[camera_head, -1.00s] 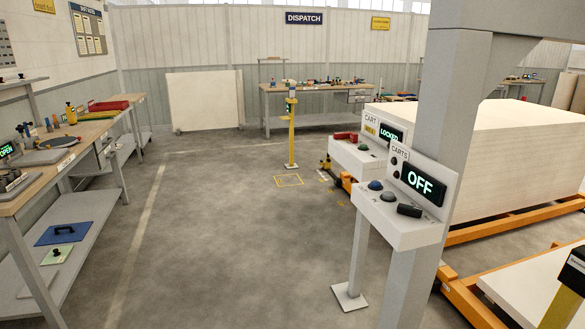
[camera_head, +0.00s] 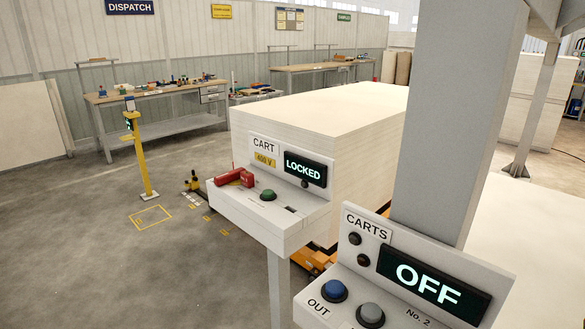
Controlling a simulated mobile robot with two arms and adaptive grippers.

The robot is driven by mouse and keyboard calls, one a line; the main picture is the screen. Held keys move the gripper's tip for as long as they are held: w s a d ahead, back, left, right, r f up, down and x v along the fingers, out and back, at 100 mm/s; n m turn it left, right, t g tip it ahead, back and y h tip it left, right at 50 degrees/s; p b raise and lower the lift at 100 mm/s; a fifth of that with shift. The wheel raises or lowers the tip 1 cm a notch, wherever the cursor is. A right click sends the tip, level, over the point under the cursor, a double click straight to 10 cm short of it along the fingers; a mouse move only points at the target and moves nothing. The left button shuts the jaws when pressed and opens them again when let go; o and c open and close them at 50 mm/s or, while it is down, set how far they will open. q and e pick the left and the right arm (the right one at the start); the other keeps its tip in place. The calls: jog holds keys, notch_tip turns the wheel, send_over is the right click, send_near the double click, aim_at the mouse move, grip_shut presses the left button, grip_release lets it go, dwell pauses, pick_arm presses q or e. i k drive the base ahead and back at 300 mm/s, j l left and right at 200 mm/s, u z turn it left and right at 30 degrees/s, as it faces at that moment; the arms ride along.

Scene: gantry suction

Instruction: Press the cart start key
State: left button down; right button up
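The CART console (camera_head: 245,212) stands at the middle, with a green button (camera_head: 268,195) on its top, a dark slot beside it and a red object (camera_head: 234,178) lying at its left. Its display (camera_head: 305,170) reads LOCKED. The nearer CARTS console (camera_head: 350,283) at lower right has a display (camera_head: 433,286) reading OFF. It carries a blue button (camera_head: 333,291) marked OUT and a grey button (camera_head: 370,315) whose label is cut off by the frame edge. I cannot tell which button is the cart start key. Neither gripper is in view.
A grey gantry post (camera_head: 450,120) rises behind the CARTS console. A big pale board stack (camera_head: 360,118) stands behind the CART console. A yellow post (camera_head: 141,160) stands on the left, by a yellow floor marking (camera_head: 151,218).

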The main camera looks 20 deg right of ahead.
aim_at(267, 193)
jog(key=i+j+z, duration=0.3)
jog(key=i+z, duration=0.15)
jog(key=i+j+z, duration=0.45)
jog(key=i+j, duration=0.05)
